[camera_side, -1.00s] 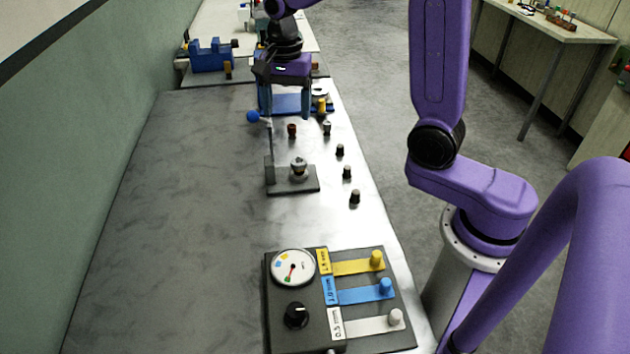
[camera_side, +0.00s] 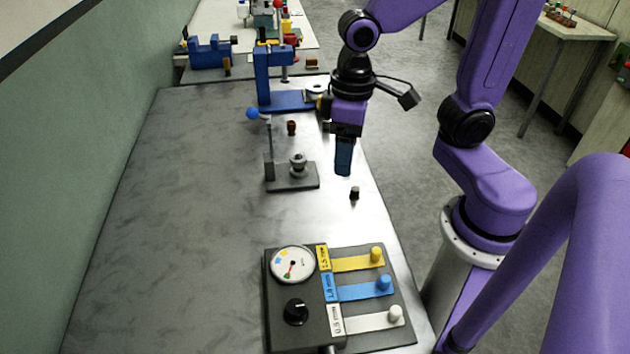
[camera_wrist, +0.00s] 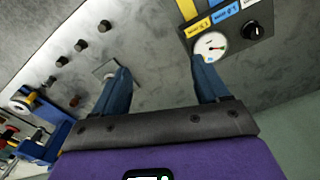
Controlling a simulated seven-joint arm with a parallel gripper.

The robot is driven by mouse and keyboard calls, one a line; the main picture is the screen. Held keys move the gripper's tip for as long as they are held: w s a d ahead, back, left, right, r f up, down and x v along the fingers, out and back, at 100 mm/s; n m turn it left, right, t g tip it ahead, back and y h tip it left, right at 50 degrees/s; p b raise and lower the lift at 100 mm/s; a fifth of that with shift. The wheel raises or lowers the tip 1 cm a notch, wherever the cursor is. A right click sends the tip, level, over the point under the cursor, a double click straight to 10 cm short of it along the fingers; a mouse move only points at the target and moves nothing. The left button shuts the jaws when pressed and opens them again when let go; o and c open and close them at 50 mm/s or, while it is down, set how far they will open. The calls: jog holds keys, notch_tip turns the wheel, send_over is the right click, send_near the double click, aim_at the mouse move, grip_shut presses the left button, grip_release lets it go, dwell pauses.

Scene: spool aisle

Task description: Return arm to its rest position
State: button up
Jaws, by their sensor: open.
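My gripper (camera_side: 343,160) hangs above the right part of the bench in the side view, seen edge-on, with blue fingers pointing down. It is clear of the small black knob (camera_side: 354,193) standing below it on the bench. In the wrist view my gripper (camera_wrist: 160,85) has its two blue fingers spread wide apart. Nothing is between them. The gripper hides some of the row of black pegs in the side view; several pegs (camera_wrist: 81,46) show in the wrist view.
A control box with a dial gauge (camera_side: 293,265) and coloured sliders sits at the front. A grey fixture with a lever (camera_side: 291,178) and blue ball stands mid-bench, a blue stand (camera_side: 263,78) behind it. The bench's left side (camera_side: 180,200) is bare.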

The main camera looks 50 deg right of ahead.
jog(key=s+d+f+n, duration=0.1)
jog(key=s+d+n, duration=0.1)
jog(key=s+n, duration=0.5)
jog(key=shift+s+n, duration=0.3)
jog(key=shift+s, duration=0.95)
